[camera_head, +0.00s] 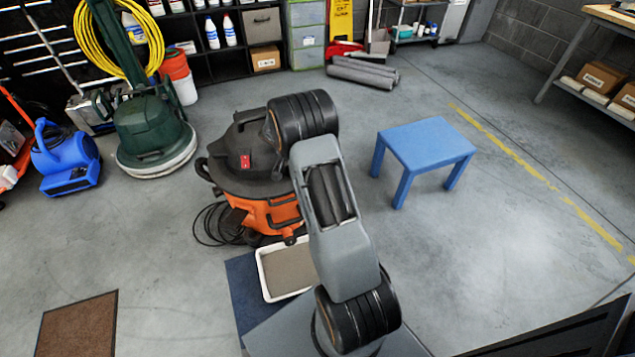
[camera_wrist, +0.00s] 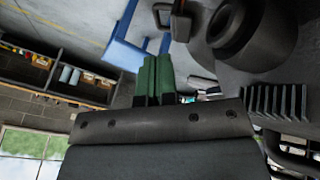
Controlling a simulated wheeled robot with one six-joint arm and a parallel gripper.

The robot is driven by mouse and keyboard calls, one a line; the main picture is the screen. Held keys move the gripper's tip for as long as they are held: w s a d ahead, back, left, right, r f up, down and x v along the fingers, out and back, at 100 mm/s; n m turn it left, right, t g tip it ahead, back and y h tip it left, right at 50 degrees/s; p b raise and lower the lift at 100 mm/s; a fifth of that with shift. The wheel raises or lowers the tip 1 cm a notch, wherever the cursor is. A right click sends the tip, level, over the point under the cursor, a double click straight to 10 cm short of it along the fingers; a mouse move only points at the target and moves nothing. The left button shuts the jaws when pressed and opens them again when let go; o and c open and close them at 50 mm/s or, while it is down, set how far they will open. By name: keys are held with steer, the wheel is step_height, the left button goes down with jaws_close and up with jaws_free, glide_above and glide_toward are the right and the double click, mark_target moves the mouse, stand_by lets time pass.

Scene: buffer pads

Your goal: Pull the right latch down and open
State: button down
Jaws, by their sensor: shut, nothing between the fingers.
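A wet/dry vacuum (camera_head: 236,168) with a dark grey lid and an orange drum stands at the middle of the head view. A dark latch-like piece shows on its left side. Its right side is hidden behind my arm, so the right latch cannot be made out there. In the wrist view the vacuum's dark round top (camera_wrist: 252,32) fills the upper right, with a dark loop-shaped part (camera_wrist: 163,14) beside it; I cannot tell if that is the latch. My gripper (camera_wrist: 157,58) shows as two green fingers side by side, shut and empty, pointing close beside the vacuum. The head view hides it.
A blue table (camera_head: 428,140) stands right of the vacuum. A white tray (camera_head: 262,275) lies in front of it, with a black hose or cord coil (camera_head: 215,225) to the left. A green floor machine (camera_head: 150,130) and blue blower (camera_head: 65,160) stand left.

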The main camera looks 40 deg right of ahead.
steer(key=shift+d+f, duration=0.15)
steer(key=shift+f, duration=0.25)
steer(key=b+x, duration=0.2)
steer(key=x, duration=0.8)
steer(key=shift+b, duration=0.3)
steer(key=shift+s+d+f+t+b, duration=0.15)
steer(key=shift+s+t+b, duration=0.1)
steer(key=shift+t+b, duration=0.2)
